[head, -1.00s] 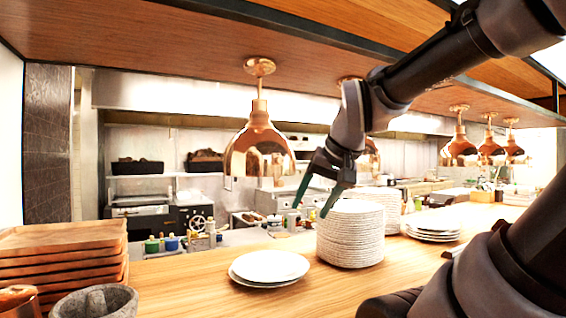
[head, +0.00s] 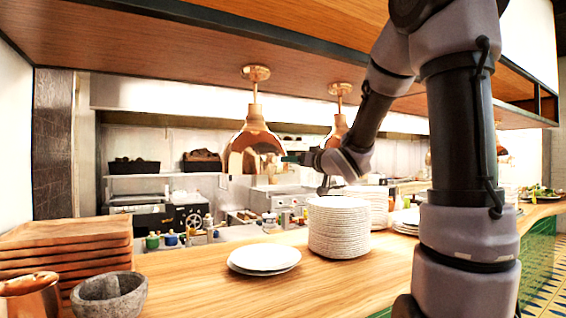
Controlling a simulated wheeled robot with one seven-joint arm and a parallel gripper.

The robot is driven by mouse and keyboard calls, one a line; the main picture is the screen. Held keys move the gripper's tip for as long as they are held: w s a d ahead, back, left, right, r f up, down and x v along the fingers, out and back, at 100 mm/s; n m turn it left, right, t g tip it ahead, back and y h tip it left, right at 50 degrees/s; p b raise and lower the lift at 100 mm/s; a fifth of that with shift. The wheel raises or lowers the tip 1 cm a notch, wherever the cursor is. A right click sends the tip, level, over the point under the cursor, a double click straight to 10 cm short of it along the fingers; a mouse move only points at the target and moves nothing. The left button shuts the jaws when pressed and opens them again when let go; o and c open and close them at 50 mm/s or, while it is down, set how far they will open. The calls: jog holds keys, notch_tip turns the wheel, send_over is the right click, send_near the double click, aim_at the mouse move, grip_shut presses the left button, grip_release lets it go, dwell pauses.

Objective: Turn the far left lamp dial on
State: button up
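The leftmost copper heat lamp (head: 255,140) hangs from the wooden shelf overhead, by a round copper mount (head: 256,73) and a thin stem. I cannot make out a dial for it or whether it is lit. A second copper lamp (head: 338,128) hangs to its right, partly hidden by my arm. My gripper (head: 304,172) is just right of the leftmost lamp's shade in the picture, pointing left and away. Its fingers look spread apart, with nothing seen between them. I cannot tell whether it touches either lamp.
On the wooden counter (head: 205,285) stand a tall plate stack (head: 339,230), a low plate stack (head: 264,258), a stone bowl (head: 109,298), a copper pot (head: 30,296) and stacked wooden trays (head: 65,252). The counter's left middle is clear. Kitchen equipment lies behind.

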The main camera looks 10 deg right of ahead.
aim_at(275, 161)
jog(key=x, duration=1)
jog(key=shift+w+a, duration=0.15)
jog(key=shift+w, duration=0.2)
grip_shut()
